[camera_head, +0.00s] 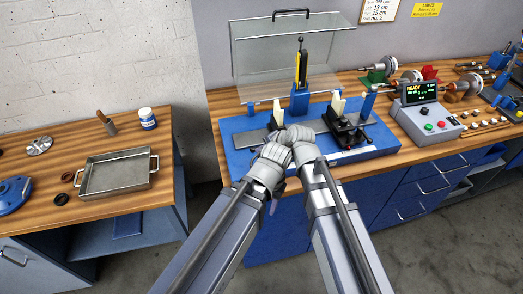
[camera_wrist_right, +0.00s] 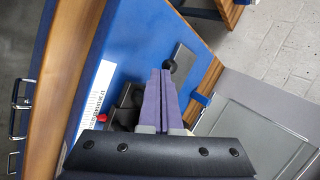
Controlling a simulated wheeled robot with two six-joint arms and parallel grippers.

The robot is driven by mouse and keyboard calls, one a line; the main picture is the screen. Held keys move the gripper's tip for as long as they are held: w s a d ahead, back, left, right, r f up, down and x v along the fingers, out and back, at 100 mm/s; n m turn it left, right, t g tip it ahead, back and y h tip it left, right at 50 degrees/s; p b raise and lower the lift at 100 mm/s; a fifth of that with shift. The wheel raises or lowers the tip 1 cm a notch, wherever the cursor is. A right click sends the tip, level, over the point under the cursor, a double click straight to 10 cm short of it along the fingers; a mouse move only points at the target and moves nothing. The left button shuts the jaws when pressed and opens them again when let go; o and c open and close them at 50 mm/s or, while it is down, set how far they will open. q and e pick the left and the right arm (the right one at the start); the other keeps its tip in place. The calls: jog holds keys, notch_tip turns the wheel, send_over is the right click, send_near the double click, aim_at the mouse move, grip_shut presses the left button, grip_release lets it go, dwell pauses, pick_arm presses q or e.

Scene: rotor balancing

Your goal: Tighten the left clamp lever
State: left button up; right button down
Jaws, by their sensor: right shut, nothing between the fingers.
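The balancing machine has a blue base (camera_head: 233,128) on the wooden bench. A pale upright post (camera_head: 278,112) stands on its left side and another (camera_head: 337,103) on its right. My right gripper (camera_wrist_right: 162,76) is shut and empty. In the right wrist view its purple fingertips are right by a black ball knob (camera_wrist_right: 170,66), apparently the left clamp lever's; I cannot tell whether they touch. In the head view the wrists cover most of the left clamp. My left arm (camera_head: 264,172) crosses close to the right wrist; its fingers are not clear.
A clear guard (camera_head: 265,50) stands raised behind the machine. A black clamp (camera_head: 348,130) sits on the base's right side. A control box (camera_head: 428,118) showing READY stands to the right. A metal tray (camera_head: 117,172) lies on the left table, across a gap.

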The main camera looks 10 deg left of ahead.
pick_arm(q)
notch_tip(320, 180, up, 10)
jog(key=p, duration=0.9)
jog(key=shift+p, duration=0.35)
pick_arm(e)
notch_tip(320, 180, up, 10)
